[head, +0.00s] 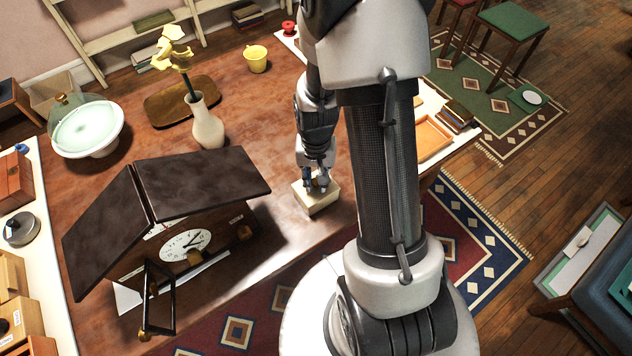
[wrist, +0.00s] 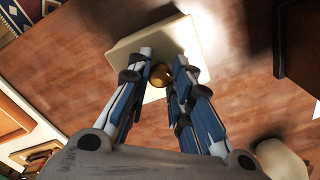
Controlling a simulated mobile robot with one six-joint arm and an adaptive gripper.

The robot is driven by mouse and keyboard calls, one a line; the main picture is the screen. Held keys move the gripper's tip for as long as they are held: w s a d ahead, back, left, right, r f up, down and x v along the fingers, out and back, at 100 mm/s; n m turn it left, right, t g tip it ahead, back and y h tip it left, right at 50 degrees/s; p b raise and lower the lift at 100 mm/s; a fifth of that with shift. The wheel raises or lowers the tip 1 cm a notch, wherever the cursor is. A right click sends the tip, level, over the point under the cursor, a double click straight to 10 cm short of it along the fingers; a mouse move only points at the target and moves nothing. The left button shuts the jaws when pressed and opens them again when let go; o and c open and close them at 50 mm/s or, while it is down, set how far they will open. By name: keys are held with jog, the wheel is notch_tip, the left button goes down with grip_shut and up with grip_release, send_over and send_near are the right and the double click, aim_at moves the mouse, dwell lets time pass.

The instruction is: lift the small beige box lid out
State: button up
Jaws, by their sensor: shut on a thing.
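The small beige box lid (wrist: 203,38) shows in the wrist view as a pale square slab with a round brass knob (wrist: 160,75) on top. My gripper (wrist: 163,66) has its two fingers on either side of that knob, shut on it. In the head view my gripper (head: 318,182) points down onto the pale beige block (head: 312,203) on the brown table (head: 290,240), right of the clock house. The fingers partly cover its top. I cannot tell in either view whether a box body is under the lid or whether there is a gap.
A dark-roofed clock house (head: 200,180) stands left of my gripper. A white vase (head: 207,125) with yellow flowers, a wooden tray (head: 180,100), a yellow mug (head: 256,58) and a glass-domed stand (head: 88,125) are farther back. An orange tray (head: 432,137) lies right of my arm.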

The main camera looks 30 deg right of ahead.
aim_at(316, 181)
grip_shut()
jog(key=shift+r+p, duration=0.6)
jog(key=shift+r, duration=0.15)
dwell(0.4)
jog(key=shift+r+p, duration=1.4)
jog(key=shift+r, duration=0.3)
